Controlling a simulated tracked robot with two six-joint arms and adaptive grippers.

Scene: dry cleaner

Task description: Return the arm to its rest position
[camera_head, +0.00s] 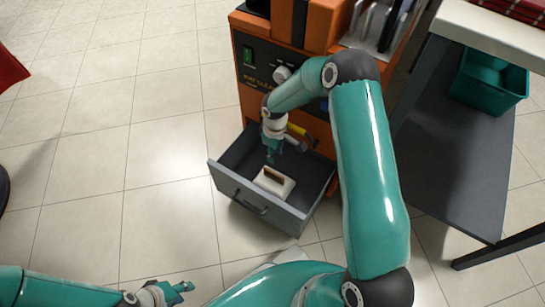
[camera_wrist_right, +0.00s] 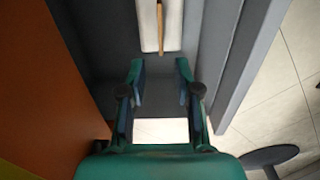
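My right arm reaches down over the open grey drawer (camera_head: 231,186) of the orange machine. My right gripper (camera_head: 271,157) points down above the drawer, near a white block with a brown strip in its top (camera_head: 268,184). In the right wrist view the gripper (camera_wrist_right: 160,72) is open, its two fingers apart with nothing between them. The white block (camera_wrist_right: 148,30) lies beyond the fingertips there, inside the drawer. My left gripper (camera_head: 184,292) is low at the bottom left, over the floor, with its small fingers apart and empty.
The orange machine (camera_head: 257,97) stands right behind the drawer, with a switch and knob on its front. To the right are a grey shelf (camera_head: 470,150) and a teal bin (camera_head: 490,85).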

